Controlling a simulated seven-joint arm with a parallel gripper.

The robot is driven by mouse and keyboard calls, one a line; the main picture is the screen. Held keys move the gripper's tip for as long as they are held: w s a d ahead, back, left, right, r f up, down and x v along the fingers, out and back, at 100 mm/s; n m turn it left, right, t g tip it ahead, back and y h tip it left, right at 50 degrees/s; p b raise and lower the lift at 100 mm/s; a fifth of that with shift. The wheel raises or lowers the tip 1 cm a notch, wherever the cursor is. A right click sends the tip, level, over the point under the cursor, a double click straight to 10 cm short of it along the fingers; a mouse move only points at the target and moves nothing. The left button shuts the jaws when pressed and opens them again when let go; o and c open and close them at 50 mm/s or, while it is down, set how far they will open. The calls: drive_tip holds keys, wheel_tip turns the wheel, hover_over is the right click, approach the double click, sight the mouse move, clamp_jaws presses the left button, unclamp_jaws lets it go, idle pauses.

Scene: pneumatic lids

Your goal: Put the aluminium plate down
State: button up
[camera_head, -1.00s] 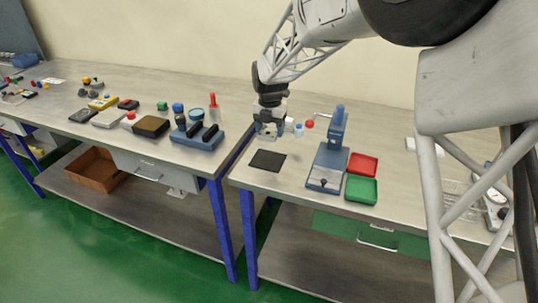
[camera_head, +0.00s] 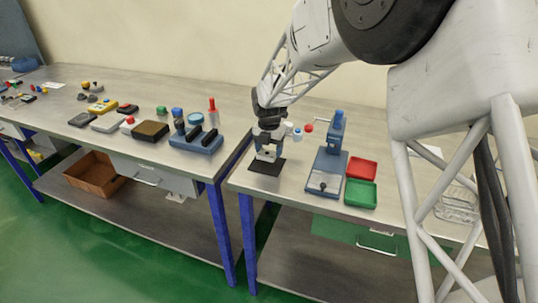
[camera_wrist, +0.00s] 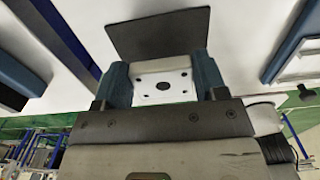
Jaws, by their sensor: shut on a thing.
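My gripper (camera_head: 268,152) is over the front left part of the right-hand bench, above a dark square mat (camera_head: 265,168). In the wrist view its two blue fingers (camera_wrist: 163,84) are shut on the aluminium plate (camera_wrist: 180,88), a light plate with a large central hole and smaller holes around it. The dark mat also shows in the wrist view (camera_wrist: 165,36), just beyond the plate. In the head view the plate is small and close above or on the mat; I cannot tell whether it touches.
A blue press (camera_head: 328,165) stands right of the mat, with a red tray (camera_head: 361,168) and a green tray (camera_head: 360,194) beside it. Small red and blue-white items lie behind. A gap separates this bench from the left bench, which holds a blue tool rack (camera_head: 197,138).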

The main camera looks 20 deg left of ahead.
sight(269, 150)
drive_tip(key=shift+f, duration=1.3)
drive_tip(key=shift+f, duration=0.1)
drive_tip(key=o, duration=1)
wheel_tip(269, 150, up, 12)
drive_tip(key=shift+r, duration=0.1)
